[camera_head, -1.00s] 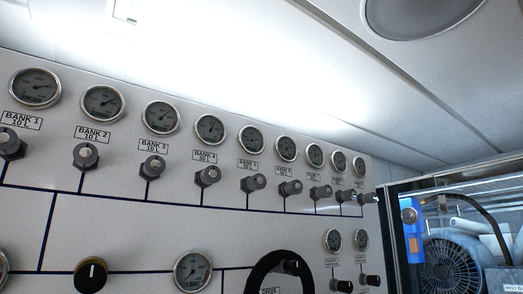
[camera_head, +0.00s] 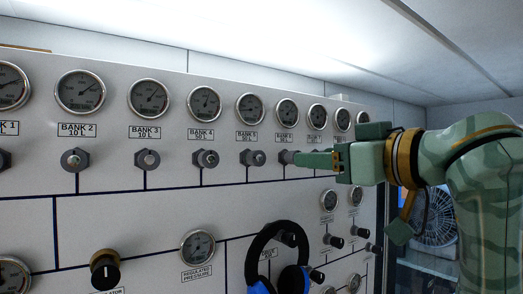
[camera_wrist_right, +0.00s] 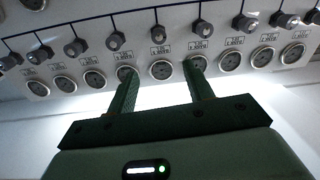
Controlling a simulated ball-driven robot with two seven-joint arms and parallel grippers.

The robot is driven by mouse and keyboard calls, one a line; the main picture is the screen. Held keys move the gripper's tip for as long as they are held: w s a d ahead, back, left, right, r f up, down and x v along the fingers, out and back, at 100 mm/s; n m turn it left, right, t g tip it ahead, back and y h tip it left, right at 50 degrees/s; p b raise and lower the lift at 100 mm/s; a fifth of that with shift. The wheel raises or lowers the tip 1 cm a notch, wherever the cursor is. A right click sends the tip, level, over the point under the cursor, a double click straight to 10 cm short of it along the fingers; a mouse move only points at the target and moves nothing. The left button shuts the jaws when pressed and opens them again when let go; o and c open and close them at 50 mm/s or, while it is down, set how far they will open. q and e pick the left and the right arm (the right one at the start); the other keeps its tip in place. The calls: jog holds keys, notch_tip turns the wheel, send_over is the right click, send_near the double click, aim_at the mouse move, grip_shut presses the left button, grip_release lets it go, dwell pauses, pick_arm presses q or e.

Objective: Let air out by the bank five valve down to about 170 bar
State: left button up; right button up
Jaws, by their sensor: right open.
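The bank five valve (camera_head: 258,158) is a grey knob on the white panel, under the BANK 5 label. Its round gauge (camera_head: 250,108) is above; the reading is too small to make out. My right gripper (camera_head: 290,158) reaches in from the right, its fingers in front of the bank six valve in the head view. In the right wrist view, which shows the panel upside down, the open fingers (camera_wrist_right: 162,80) appear on either side of the bank five gauge (camera_wrist_right: 161,69). The bank five valve (camera_wrist_right: 158,33) shows beyond the tips, with nothing between the fingers. My left gripper is out of view.
Similar valves stand close on both sides, such as the bank four valve (camera_head: 206,158). Black-and-blue ear defenders (camera_head: 257,246) hang low on the panel near small black knobs. A regulator knob (camera_head: 104,268) and regulated pressure gauge (camera_head: 198,247) are lower left.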

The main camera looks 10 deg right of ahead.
aim_at(260, 157)
jog(key=p+x, duration=0.4)
jog(key=x, duration=1.1)
jog(key=shift+w, duration=0.25)
jog(key=shift+w+a+f+p, duration=0.15)
jog(key=shift+w+a+p, duration=0.15)
jog(key=shift+w, duration=0.2)
jog(key=shift+s+d, duration=0.1)
jog(key=c, duration=1)
